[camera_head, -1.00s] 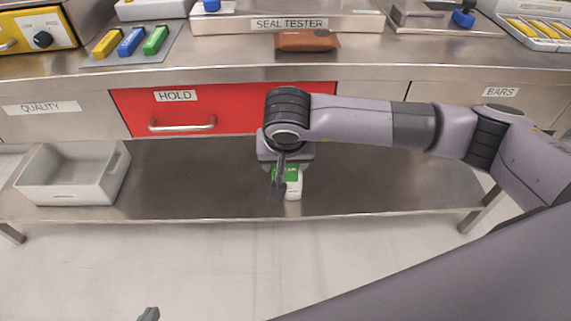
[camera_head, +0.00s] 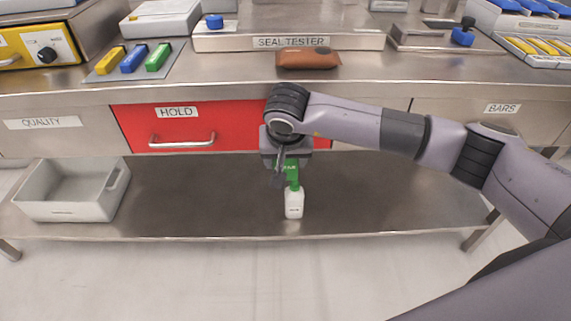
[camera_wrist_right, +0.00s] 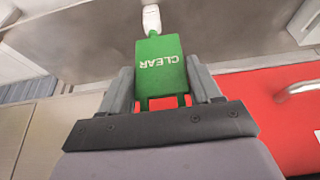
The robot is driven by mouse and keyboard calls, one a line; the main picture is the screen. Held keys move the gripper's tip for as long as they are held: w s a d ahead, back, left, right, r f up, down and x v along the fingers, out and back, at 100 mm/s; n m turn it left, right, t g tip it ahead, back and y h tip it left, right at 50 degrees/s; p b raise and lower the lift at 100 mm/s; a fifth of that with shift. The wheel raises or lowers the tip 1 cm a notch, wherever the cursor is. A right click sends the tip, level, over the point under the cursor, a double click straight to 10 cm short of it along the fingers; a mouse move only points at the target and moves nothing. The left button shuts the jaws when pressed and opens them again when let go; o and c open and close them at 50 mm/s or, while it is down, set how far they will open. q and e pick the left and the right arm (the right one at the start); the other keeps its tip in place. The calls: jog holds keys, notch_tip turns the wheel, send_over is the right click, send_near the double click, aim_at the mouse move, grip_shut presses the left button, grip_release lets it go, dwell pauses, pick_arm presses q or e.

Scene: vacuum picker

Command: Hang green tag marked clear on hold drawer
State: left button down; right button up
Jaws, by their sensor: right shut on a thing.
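The green tag marked CLEAR (camera_wrist_right: 161,66) is between the fingers of my right gripper (camera_wrist_right: 163,90) in the right wrist view. In the head view the right gripper (camera_head: 282,172) is low in front of the bench, right of the drawer handle, with the green tag (camera_head: 291,170) partly hidden by it. The red HOLD drawer (camera_head: 228,121) is closed, with a silver bar handle (camera_head: 181,141) and nothing hanging on it. In the wrist view part of the handle (camera_wrist_right: 304,87) shows at the right edge. My left gripper is not in view.
A grey bin (camera_head: 68,210) sits at the shelf's left. A brown pouch (camera_head: 307,59) lies on the bench top. The space in front of the handle is clear.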

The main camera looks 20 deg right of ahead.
pick_arm(q)
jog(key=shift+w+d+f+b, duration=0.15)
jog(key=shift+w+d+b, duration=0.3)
jog(key=shift+b, duration=0.45)
pick_arm(e)
jog(key=shift+w+d+f, duration=0.2)
jog(key=shift+w+f, duration=0.05)
jog(key=shift+w, duration=0.5)
jog(key=shift+w+d+f, duration=0.2)
jog(key=shift+w, duration=0.5)
jog(key=o, duration=1.1)
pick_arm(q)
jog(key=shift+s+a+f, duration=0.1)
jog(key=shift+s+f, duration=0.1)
